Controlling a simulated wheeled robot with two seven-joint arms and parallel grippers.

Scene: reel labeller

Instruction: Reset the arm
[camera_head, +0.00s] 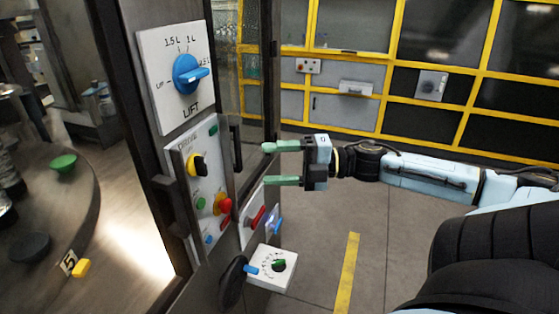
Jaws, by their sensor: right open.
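My right gripper (282,164) is at the middle of the view, with its two green fingers pointing left. It is open and empty, a little to the right of the machine's control panels and apart from them. My right arm (430,174) stretches in from the right edge. My left gripper and left arm are not in view.
A LIFT panel (150,75) with a blue knob (188,74) is at upper left. Below it is a panel with a yellow-black switch (198,164) and a red button (222,204). A white dial box (270,268) juts out low. Floor on the right is clear.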

